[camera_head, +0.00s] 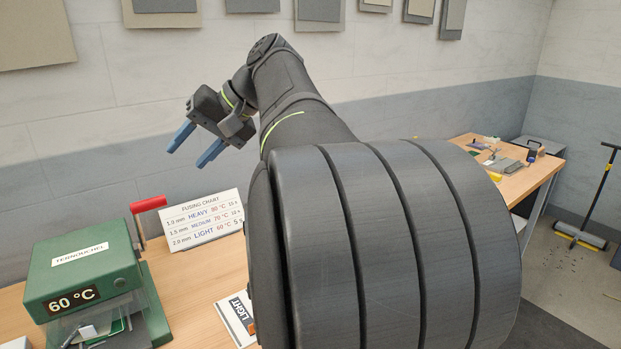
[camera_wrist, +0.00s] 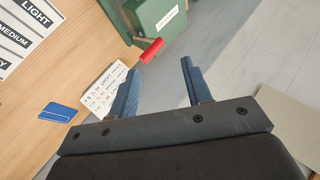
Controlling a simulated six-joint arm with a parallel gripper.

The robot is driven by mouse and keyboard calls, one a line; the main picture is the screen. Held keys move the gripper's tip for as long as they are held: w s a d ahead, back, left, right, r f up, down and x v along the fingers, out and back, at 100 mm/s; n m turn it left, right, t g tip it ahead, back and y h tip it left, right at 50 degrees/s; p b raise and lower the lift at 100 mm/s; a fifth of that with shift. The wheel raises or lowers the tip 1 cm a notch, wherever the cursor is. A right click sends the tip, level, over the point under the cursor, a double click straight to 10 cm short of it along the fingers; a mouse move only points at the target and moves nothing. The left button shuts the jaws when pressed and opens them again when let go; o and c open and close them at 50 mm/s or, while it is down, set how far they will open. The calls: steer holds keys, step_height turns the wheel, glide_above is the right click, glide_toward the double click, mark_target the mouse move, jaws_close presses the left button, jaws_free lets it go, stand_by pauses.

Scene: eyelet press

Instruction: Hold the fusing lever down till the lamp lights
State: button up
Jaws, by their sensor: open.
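The fusing lever (camera_head: 149,204) has a red grip and stands raised at the right side of the green press (camera_head: 80,258). The press shows a "60 °C" display (camera_head: 71,299) on its front. In the wrist view the red lever grip (camera_wrist: 151,50) shows beyond my fingertips, beside the green press (camera_wrist: 160,16). My gripper (camera_head: 196,148) is open and empty, high above the table and apart from the lever; its blue fingers also show in the wrist view (camera_wrist: 160,75). I cannot make out a lit lamp. A small round spot (camera_head: 120,282) on the press front is too small to identify.
A card marked LIGHT (camera_head: 238,316) lies at the right. A blue piece (camera_wrist: 58,112) lies on the table in the wrist view. My arm hides much of the room's middle.

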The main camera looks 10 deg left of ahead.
mark_target(161, 200)
steer(key=w+f+m+g+y, duration=0.5)
steer(key=w+f+m, duration=0.3)
steer(key=w+f, duration=0.35)
steer(key=x, duration=1.8)
steer(key=shift+s+d, duration=0.2)
steer(key=shift+s, duration=0.2)
jaws_close()
